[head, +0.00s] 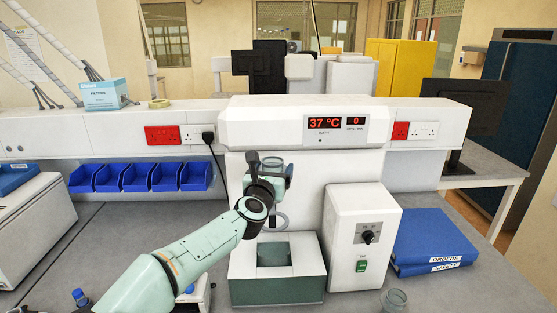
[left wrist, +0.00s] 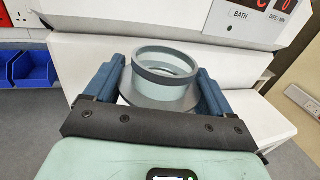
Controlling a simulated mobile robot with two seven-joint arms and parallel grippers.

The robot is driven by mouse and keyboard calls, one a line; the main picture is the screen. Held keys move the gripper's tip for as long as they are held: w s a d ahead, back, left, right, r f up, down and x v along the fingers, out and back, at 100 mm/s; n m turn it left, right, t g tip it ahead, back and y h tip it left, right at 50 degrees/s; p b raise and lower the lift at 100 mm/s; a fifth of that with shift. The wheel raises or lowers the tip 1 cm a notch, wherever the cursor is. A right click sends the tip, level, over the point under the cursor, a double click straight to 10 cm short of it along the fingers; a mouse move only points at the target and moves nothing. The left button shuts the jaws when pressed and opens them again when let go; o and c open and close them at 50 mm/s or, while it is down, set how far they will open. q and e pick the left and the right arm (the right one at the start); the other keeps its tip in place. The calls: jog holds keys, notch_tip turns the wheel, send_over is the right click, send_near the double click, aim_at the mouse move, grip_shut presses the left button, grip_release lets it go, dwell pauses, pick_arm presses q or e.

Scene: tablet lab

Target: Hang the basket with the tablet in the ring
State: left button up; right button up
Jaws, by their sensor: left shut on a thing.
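My left gripper (head: 272,170) is in front of the white bath machine (head: 240,135). In the left wrist view its two blue fingers (left wrist: 163,82) are shut on the sides of a round grey-green basket (left wrist: 150,55), which has an open top and a wider dark collar. In the head view the basket's rim (head: 271,154) shows just above the fingers. A pale ring (head: 280,221) shows below the gripper, above the bath opening (head: 274,252). The arm covers part of the ring. No tablet can be made out in the basket. My right gripper is not in view.
A white control box (head: 352,210) stands close on the right of the bath, with blue binders (head: 430,240) beyond it. A glass jar (head: 394,300) stands at the front edge. Blue bins (head: 138,178) line the left wall. The grey bench left of the bath has free room.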

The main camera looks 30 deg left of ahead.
pick_arm(q)
jog(key=shift+w+a, duration=0.1)
jog(key=shift+w, duration=0.2)
jog(key=shift+s+f, duration=0.25)
jog(key=shift+f, duration=0.35)
jog(key=shift+f+b, duration=0.3)
jog(key=shift+f, duration=0.05)
jog(key=shift+w+f+b, duration=0.1)
jog(key=shift+f+b, duration=0.3)
jog(key=shift+f, duration=0.55)
jog(key=shift+f+b, duration=0.4)
jog(key=shift+f, duration=0.4)
jog(key=shift+f+b, duration=0.3)
jog(key=shift+f, duration=0.3)
jog(key=shift+f+b, duration=0.7)
jog(key=shift+f, duration=0.1)
notch_tip(320, 180, down, 7)
jog(key=b, duration=0.7)
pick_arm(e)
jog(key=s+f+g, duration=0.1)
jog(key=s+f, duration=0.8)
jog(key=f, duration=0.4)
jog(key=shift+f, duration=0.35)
